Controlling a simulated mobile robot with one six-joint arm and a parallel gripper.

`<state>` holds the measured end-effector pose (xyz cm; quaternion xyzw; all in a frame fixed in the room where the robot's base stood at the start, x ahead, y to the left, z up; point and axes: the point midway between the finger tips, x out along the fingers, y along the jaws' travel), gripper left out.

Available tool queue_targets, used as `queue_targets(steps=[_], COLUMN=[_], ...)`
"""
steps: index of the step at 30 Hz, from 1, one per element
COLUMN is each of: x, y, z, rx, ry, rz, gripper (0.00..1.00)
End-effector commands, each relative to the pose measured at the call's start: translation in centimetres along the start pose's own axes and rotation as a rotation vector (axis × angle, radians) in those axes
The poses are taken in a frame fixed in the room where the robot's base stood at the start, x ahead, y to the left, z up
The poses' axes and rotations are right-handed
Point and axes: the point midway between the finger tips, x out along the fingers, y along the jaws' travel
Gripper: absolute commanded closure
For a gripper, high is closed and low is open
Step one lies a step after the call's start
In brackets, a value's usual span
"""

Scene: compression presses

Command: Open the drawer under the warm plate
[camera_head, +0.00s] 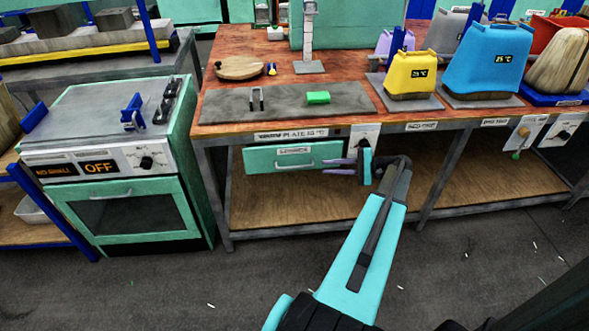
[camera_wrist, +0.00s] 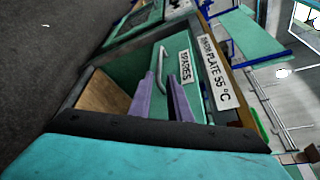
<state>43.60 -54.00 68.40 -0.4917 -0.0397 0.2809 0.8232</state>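The drawer (camera_head: 265,160) is a green front with a pale handle (camera_head: 295,165) and a small label, under the table edge marked with a warm plate label (camera_head: 290,135). It looks shut. The warm plate (camera_head: 220,107) is a grey slab on the table above it. My gripper (camera_head: 324,166) reaches in from the right, its purple fingers apart at the right part of the drawer front. In the wrist view, the fingers (camera_wrist: 160,76) are open and the drawer (camera_wrist: 130,65) lies beyond them, with its handle (camera_wrist: 162,55) near the fingertips. Contact cannot be told.
A green block (camera_head: 318,98) and a grey bracket lie on the warm plate. A knob panel (camera_head: 365,138) is just right of the drawer, close to my wrist. A green oven (camera_head: 125,180) stands left. The wooden lower shelf (camera_head: 290,205) below the drawer is bare.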

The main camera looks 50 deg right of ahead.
Motion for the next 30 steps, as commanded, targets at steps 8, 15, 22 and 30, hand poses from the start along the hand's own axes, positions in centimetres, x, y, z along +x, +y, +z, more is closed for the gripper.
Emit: queue_targets(steps=[8, 15, 22, 30], x=[0.2, 1.8, 4.9, 8.7], y=[0.0, 0.0, 0.1, 0.1], z=[0.0, 0.1, 0.1, 0.1], rx=[0.0, 0.0, 0.0, 0.0], ry=[0.0, -0.001, -0.002, -0.001], rz=[0.001, 0.002, 0.002, 0.002], gripper=[0.83, 0.83, 0.83, 0.83])
